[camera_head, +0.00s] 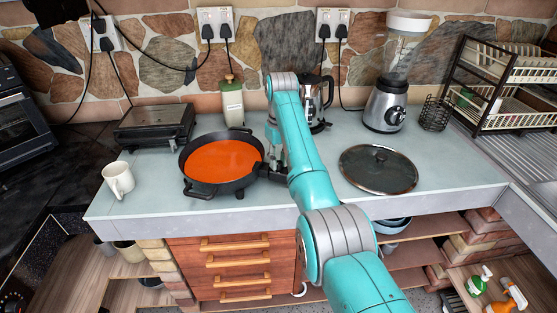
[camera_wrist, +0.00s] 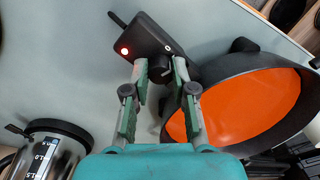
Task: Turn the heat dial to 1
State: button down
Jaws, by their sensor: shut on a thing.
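The heat dial (camera_wrist: 160,70) is a small black knob on a black control box (camera_wrist: 150,38) with a lit red light. A small white mark shows on the box beside the dial; no numbers are legible, so I cannot tell the setting. The box sits beside a black round pan (camera_wrist: 215,72) with an orange inside. My gripper (camera_wrist: 160,74) has its fingers on either side of the dial and is shut on it. In the head view, the pan (camera_head: 215,188) stands on the counter left of my arm, which hides the dial.
A kettle (camera_wrist: 45,150) stands close by my gripper, behind my arm in the head view. A glass lid (camera_head: 378,169) lies to the right, with a blender (camera_head: 386,106) behind it. A white mug (camera_head: 118,180) and a grill (camera_head: 155,125) stand left. The counter's front strip is mostly clear.

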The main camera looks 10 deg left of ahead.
jog(key=shift+m, duration=1.3)
jog(key=c, duration=0.9)
grip_release()
jog(key=shift+c, duration=0.2)
notch_tip(320, 180, up, 12)
jog(key=shift+w+d, duration=0.3)
